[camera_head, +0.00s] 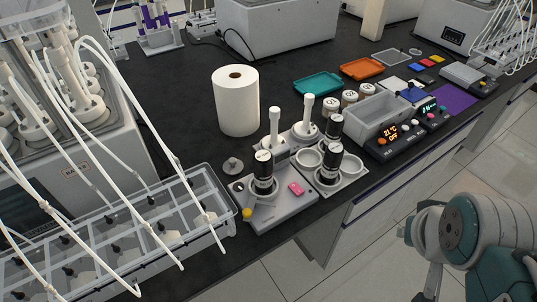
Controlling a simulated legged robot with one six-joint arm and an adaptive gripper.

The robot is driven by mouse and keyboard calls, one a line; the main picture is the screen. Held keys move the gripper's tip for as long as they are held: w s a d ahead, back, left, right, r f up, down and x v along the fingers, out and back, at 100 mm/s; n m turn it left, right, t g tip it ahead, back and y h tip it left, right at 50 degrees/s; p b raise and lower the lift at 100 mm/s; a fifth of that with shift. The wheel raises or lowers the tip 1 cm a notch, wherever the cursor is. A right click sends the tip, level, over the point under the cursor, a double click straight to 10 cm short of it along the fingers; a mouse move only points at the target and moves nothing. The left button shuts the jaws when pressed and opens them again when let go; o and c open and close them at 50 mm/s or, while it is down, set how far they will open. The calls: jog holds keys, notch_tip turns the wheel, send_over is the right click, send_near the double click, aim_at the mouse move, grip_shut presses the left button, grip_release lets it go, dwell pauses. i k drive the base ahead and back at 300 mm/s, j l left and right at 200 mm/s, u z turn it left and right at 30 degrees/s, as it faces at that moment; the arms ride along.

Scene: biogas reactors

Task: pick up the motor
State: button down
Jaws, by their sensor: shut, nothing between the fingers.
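Several black cylinders with pale labelled tops, which look like motors, stand upright on the bench. One (263,172) stands on the left grey base unit with a pink display. Another (328,165) stands on the plate with round openings to its right. A third (334,128) stands just behind that one. I cannot tell which is the task's motor. Parts of my arm show at the lower right, over the floor and well apart from the cylinders. My gripper's fingertips cannot be made out.
Two white upright handles (308,110) rise close behind the cylinders. A paper roll (236,100) stands to their left. A clear rack (110,235) with white tubes fills the lower left. A grey bin (370,118) and a controller (393,139) sit to the right. Floor (345,262) is free before the bench.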

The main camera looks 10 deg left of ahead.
aim_at(263, 185)
jog(key=i+j+u, duration=0.15)
jog(key=u, duration=0.3)
jog(key=i+j+u, duration=0.25)
jog(key=u, duration=0.25)
